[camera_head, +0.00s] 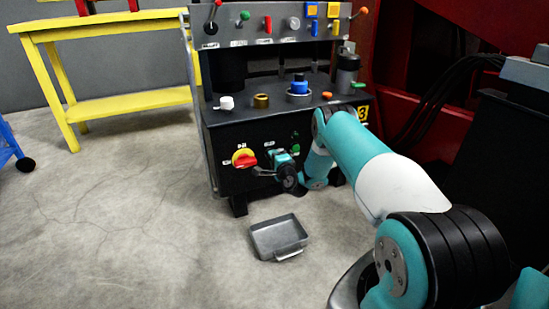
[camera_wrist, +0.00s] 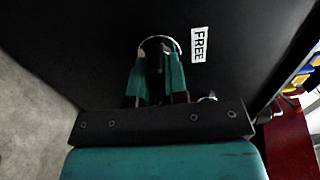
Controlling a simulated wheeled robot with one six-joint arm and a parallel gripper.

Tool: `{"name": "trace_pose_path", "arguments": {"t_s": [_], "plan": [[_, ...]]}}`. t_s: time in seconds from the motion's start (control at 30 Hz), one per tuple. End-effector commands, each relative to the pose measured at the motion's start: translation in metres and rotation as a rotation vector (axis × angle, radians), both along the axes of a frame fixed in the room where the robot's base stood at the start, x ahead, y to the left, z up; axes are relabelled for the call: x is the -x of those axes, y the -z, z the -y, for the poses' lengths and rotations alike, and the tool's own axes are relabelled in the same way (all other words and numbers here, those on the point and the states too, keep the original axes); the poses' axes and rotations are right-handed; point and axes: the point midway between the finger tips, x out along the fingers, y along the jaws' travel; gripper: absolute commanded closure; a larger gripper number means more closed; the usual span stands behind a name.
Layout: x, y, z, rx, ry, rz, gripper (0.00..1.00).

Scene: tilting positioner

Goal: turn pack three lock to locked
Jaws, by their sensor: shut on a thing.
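My gripper (camera_head: 264,171) is low at the black front panel of the machine, to the right of a red knob on a yellow disc. In the wrist view, the teal fingers of my gripper (camera_wrist: 160,72) are shut on a dark lock with a silver rim (camera_wrist: 158,38). A white label reading FREE (camera_wrist: 199,44) is beside the rim. The fingers hide most of the lock, so its exact angle cannot be told. In the head view, my wrist and gripper cover it.
The red knob (camera_head: 244,158) is close to the left of my gripper. A yellow number 3 plate (camera_head: 362,116) marks the panel's right side. Several knobs stand on the ledge above. A grey tray (camera_head: 262,236) lies on the floor; a yellow table (camera_head: 120,103) stands left.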

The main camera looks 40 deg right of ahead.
Motion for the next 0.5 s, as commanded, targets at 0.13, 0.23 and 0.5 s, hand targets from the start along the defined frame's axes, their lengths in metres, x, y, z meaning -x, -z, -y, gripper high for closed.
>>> {"name": "trace_pose_path", "arguments": {"t_s": [0.13, 0.23, 0.5], "plan": [[0.0019, 0.0025, 0.0006, -0.005, 0.003, -0.004, 0.75], [0.0014, 0.0019, 0.0002, -0.004, 0.002, -0.003, 0.61], [0.0013, 0.0007, -0.0005, -0.002, 0.0, -0.002, 0.61]]}}
